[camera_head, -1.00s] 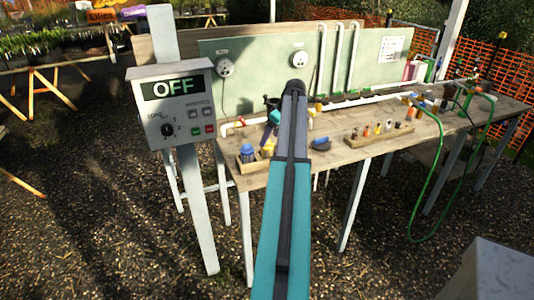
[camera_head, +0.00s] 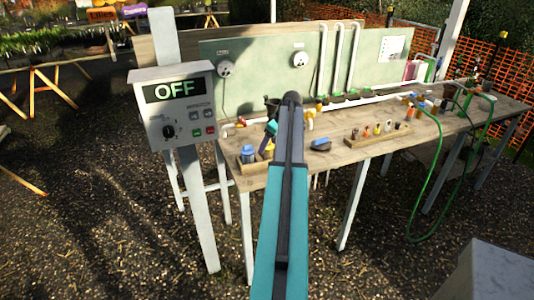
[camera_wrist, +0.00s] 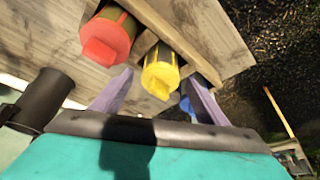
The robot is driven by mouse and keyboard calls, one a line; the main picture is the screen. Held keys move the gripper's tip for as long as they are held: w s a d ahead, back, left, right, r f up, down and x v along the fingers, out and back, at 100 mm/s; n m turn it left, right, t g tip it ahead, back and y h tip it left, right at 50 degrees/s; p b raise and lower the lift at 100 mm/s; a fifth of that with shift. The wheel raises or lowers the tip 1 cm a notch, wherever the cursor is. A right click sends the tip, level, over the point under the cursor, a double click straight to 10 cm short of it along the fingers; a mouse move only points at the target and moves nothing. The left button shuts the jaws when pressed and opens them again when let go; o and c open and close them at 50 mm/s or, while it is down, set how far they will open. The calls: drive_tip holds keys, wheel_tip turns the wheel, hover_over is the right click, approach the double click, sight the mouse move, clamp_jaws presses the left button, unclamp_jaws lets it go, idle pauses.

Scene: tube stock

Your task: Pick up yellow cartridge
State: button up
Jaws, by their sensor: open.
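The yellow cartridge (camera_wrist: 161,72) lies in a wooden holder in the wrist view, its rounded end toward me. It shows small beside the arm in the head view (camera_head: 268,150). My gripper (camera_wrist: 159,78) is open, with one grey-purple finger on each side of the cartridge's near end in the picture. I cannot tell whether either finger touches it. In the head view my forearm hides most of the gripper.
A red cartridge (camera_wrist: 108,36) lies left of the yellow one, close to the left finger. A blue piece (camera_wrist: 186,104) is partly hidden by the right finger. A dark cylinder (camera_wrist: 42,98) stands at far left. The control box (camera_head: 175,105) reads OFF.

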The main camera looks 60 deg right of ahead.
drive_tip(key=shift+x, duration=1)
drive_tip(key=shift+c, duration=0.3)
drive_tip(key=c, duration=1.1)
